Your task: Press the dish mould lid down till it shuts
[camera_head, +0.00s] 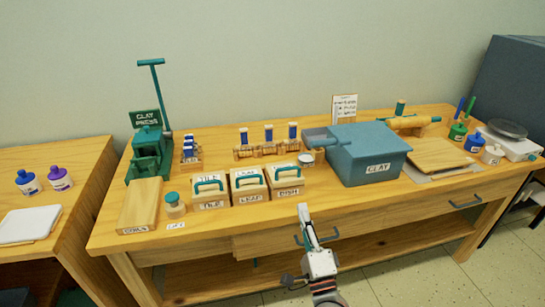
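The dish mould (283,190) is a pale box with a teal handle and the label DISH, at the right end of a row of three moulds on the wooden table. Its lid (288,171) is on top; I cannot tell whether it is fully shut. My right gripper (303,209) is in front of the table and to the right of the dish mould, apart from it in the picture. Its fingers look closed together, with nothing between them. My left gripper is not in view.
The leaf mould (248,194) and tile mould (209,199) stand close on the left. The blue clay box (368,170) stands to the right. Rollers or stamps (267,151) are behind. A green clay press (147,160) with a tall lever is at the left.

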